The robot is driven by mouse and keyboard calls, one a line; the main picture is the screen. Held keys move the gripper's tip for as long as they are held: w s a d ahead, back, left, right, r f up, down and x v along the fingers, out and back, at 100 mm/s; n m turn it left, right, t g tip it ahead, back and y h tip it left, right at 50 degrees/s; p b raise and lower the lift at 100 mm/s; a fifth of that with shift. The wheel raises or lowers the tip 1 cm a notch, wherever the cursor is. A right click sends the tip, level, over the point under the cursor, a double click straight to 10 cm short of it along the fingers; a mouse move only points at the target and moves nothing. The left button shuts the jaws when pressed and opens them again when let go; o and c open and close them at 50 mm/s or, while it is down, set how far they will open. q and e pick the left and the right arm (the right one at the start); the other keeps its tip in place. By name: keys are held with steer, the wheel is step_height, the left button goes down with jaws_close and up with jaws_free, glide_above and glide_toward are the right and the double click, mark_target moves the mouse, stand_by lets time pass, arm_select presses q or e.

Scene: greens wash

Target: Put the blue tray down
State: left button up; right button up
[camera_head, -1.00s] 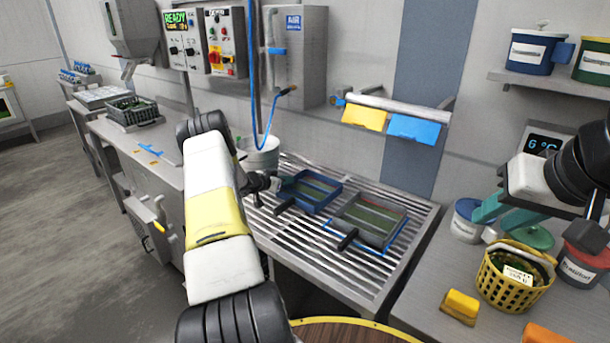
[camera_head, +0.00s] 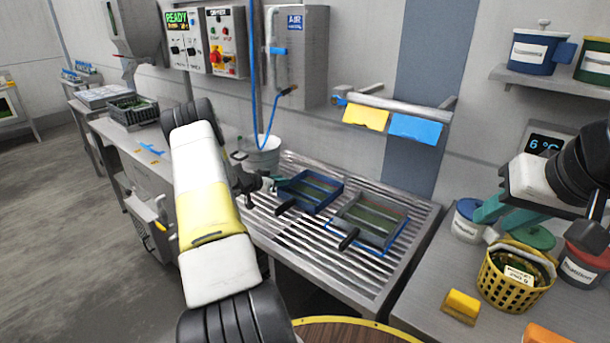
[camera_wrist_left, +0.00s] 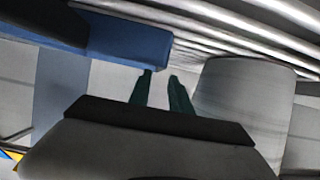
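The blue tray (camera_head: 332,202), with a dark handle, lies on the slatted metal rack, left of a grey tray (camera_head: 384,240). My left gripper (camera_head: 276,184) is at the blue tray's left corner. In the left wrist view its two green fingers (camera_wrist_left: 161,78) stand apart with a gap between them. The blue tray's wall (camera_wrist_left: 125,42) is just beyond and left of the fingertips; whether they touch is hard to tell. My right gripper (camera_head: 482,212) is at the right, above the counter near the yellow basket; its fingertips are partly unclear.
A pale bucket (camera_head: 260,155) stands close behind my left gripper. The yellow basket (camera_head: 490,283) with greens, lidded tubs and a yellow block (camera_head: 461,306) are on the right counter. Yellow and blue cloths (camera_head: 414,128) hang on the wall rail. The rack's front slats are clear.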

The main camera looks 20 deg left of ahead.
arm_select(q)
steer(key=v, duration=0.7)
steer(key=s+d+r+m+g+h, duration=0.1)
steer(key=s+d+r+g+h, duration=0.3)
steer(key=d+r, duration=0.7)
steer(key=s+d+r+g, duration=0.2)
steer(key=s+d+r, duration=0.4)
steer(key=d+r, duration=0.55)
steer(key=s+d+r+g+y, duration=0.1)
steer(key=s+d+r, duration=0.1)
steer(key=s+d, duration=0.35)
steer(key=s+d+r+g+y, duration=0.1)
steer(key=s+d+r+y, duration=0.15)
steer(key=s, duration=0.65)
steer(key=s+r+n+t+y, duration=0.1)
steer(key=s+n, duration=0.3)
steer(key=s, duration=0.9)
steer(key=shift+a+y, duration=0.25)
steer(key=shift+y, duration=0.6)
steer(key=shift+s+r, duration=0.1)
steer(key=shift+s, duration=0.05)
